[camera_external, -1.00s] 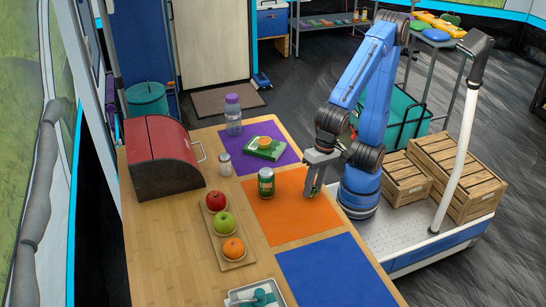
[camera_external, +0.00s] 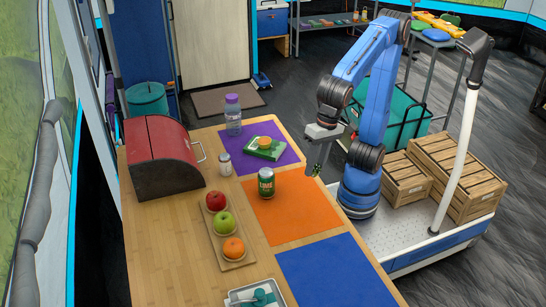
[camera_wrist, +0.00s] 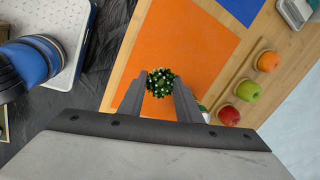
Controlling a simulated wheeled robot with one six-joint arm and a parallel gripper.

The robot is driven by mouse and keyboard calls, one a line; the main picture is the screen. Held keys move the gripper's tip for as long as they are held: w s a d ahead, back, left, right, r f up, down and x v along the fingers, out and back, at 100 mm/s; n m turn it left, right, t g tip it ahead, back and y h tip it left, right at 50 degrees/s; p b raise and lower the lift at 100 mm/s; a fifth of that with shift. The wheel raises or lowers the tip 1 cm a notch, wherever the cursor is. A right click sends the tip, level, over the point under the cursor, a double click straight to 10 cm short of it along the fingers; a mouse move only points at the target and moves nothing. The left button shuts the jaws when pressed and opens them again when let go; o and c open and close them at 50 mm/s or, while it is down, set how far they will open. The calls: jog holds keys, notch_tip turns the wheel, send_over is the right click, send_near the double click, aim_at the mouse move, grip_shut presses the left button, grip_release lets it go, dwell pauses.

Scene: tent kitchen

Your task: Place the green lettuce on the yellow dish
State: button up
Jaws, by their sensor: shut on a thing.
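My gripper (camera_external: 318,166) is raised above the right edge of the orange mat, pointing down. It is shut on a small dark green leafy thing with light specks, which looks like the green lettuce (camera_wrist: 160,82). In the wrist view it sits between the two fingertips, over the orange mat. In the external view the lettuce (camera_external: 317,171) shows only as a small dark green bit at the fingertips. I cannot pick out the yellow dish for sure. A small round yellow-orange thing (camera_external: 265,142) lies on a green box on the purple mat.
A green can (camera_external: 266,183) stands on the orange mat (camera_external: 290,225). A bottle (camera_external: 233,115), a shaker (camera_external: 225,164) and a red bread box (camera_external: 160,160) stand farther back. A wooden tray (camera_external: 222,250) holds fruit. The blue mat (camera_external: 335,275) is bare.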

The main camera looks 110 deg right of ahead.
jog(key=shift+r, duration=0.4)
jog(key=shift+w+d, duration=0.2)
jog(key=shift+d, duration=0.1)
jog(key=w+d+r+m, duration=0.1)
jog(key=w+d+m, duration=0.15)
jog(key=d, duration=0.45)
jog(key=w+d+r+m, duration=0.1)
jog(key=w+d+r, duration=0.15)
jog(key=d, duration=0.55)
jog(key=m+h, duration=0.1)
jog(key=m, duration=0.2)
send_over(263, 141)
jog(key=s, duration=0.1)
jog(key=shift+s+x, duration=0.3)
jog(key=shift+x, duration=1.1)
jog(key=shift+s+x, duration=0.3)
jog(key=shift+x, duration=1.1)
jog(key=shift+s+x, duration=0.25)
jog(key=shift+x, duration=1.15)
jog(key=shift+f, duration=0.3)
jog(key=o, duration=1)
jog(key=shift+o, duration=0.2)
jog(key=shift+r, duration=0.1)
